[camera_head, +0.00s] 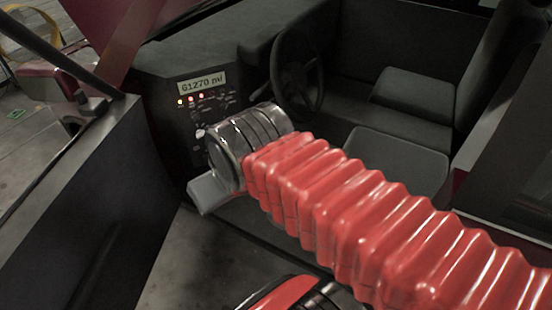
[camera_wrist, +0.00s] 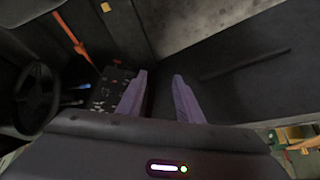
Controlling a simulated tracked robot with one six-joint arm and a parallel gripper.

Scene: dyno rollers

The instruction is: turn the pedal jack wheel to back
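I cannot pick out the pedal jack wheel with certainty in either view. A dark control panel (camera_head: 205,105) shows a lit display reading about "G1270", red lights and small knobs. It also shows in the wrist view (camera_wrist: 110,90), just left of my gripper. My gripper (camera_wrist: 159,75) has two purple-grey fingers standing apart with nothing visible between them. In the head view, a pale grey part of my gripper (camera_head: 208,192) shows below the panel, and my wrist and red-sleeved arm hide the rest.
A black steering wheel (camera_head: 297,75) stands right of the panel, with dark seats (camera_head: 412,95) beyond. A dark side wall (camera_head: 75,205) rises at left. In the wrist view, an orange strap (camera_wrist: 73,38) hangs at upper left. Bare floor (camera_head: 205,265) shows below my gripper.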

